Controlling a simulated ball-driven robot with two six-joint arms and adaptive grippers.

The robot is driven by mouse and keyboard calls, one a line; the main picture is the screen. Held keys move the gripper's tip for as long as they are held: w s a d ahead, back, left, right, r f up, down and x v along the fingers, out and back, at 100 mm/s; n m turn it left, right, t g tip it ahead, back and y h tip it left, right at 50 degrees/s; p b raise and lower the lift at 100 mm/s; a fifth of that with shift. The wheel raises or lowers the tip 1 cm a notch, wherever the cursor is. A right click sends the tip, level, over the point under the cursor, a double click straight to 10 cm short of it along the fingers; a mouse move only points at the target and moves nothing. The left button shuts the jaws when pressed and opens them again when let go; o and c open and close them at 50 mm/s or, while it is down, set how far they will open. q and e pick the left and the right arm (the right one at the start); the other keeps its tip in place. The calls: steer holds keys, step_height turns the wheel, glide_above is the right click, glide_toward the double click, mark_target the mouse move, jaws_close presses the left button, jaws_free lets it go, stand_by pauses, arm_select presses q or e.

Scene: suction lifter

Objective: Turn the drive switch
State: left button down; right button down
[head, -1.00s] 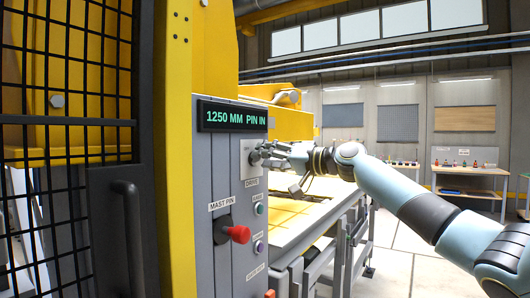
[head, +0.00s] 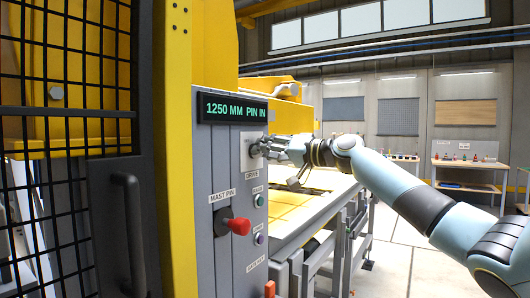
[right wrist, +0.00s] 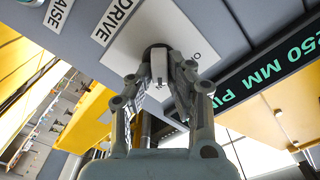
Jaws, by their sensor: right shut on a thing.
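The drive switch (right wrist: 158,55) is a dark round knob on a pale square plate (right wrist: 120,48) beside the DRIVE label (right wrist: 112,22). In the head view the plate (head: 250,160) sits below the green-lettered display, and the knob is mostly hidden by my right gripper (head: 257,149). In the right wrist view, my right gripper (right wrist: 168,72) has its fingertips at the knob and is shut on it. The exact angle of the knob is hard to tell behind the fingers. My left gripper is not in view.
The display (head: 232,111) reads 1250 MM PIN IN. Below are a red-ended MAST PIN lever (head: 238,226), a green button (head: 259,200) and a purple button (head: 259,239). A black mesh door (head: 68,80) stands left. A yellow-topped table (head: 300,212) lies under my right arm.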

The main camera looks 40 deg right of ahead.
steer(key=shift+s+a+n+b, duration=0.1)
steer(key=shift+a+n+b, duration=0.05)
steer(key=shift+n+b, duration=2.8)
steer(key=shift+a+n+b, duration=0.1)
steer(key=shift+n+b, duration=2.8)
steer(key=shift+b, duration=0.05)
steer(key=shift+s+a+n+b, duration=0.1)
steer(key=shift+a+n+b, duration=0.05)
steer(key=shift+n+b, duration=2.8)
steer(key=c, duration=1.3)
jaws_free()
steer(key=shift+v, duration=3.75)
